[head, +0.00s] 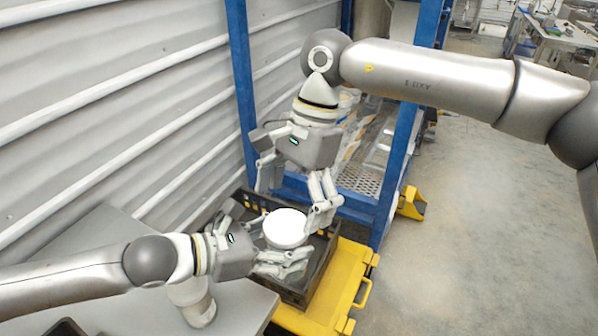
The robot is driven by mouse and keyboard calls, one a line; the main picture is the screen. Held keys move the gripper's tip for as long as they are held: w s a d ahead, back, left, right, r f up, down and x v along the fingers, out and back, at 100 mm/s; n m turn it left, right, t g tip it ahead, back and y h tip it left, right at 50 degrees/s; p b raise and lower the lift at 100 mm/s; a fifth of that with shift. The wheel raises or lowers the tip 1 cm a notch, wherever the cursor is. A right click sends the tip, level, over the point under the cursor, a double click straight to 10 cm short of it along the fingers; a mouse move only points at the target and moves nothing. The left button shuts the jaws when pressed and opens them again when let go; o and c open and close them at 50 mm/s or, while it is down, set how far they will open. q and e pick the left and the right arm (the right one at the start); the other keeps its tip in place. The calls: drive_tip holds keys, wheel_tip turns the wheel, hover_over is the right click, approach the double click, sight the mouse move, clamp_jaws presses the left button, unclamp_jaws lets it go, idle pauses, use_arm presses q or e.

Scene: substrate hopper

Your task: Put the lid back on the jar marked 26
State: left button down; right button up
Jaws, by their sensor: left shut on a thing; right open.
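A round white-topped thing (285,226), either the lid or the jar with its lid on, is at the lower middle of the head view, over the dark crate. My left gripper (272,244) comes in from the left and is shut on it; the fingers hide its lower side. My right gripper (289,209) is open just above and behind it, with fingers spread and pointing down. A pale cylindrical jar (199,309) stands on the grey table, partly hidden under my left arm. I can read no number 26 on either thing.
The dark crate (297,296) sits by a yellow frame with a handle (347,290). The grey table (110,232) is at lower left. Blue posts (241,75) of a rack stand behind, beside a corrugated wall. Open floor (480,240) lies to the right.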

sight(287, 224)
drive_tip(key=shift+x, duration=1.85)
drive_tip(key=shift+c, duration=0.2)
drive_tip(key=c, duration=1.2)
drive_tip(key=m+t, duration=0.1)
drive_tip(key=m, duration=0.4)
drive_tip(key=shift+s+d+y, duration=0.1)
drive_tip(key=shift+y, duration=0.2)
drive_tip(key=shift+m+t, duration=0.3)
drive_tip(key=shift+m, duration=0.5)
drive_tip(key=o, duration=1.1)
drive_tip(key=shift+o, duration=0.2)
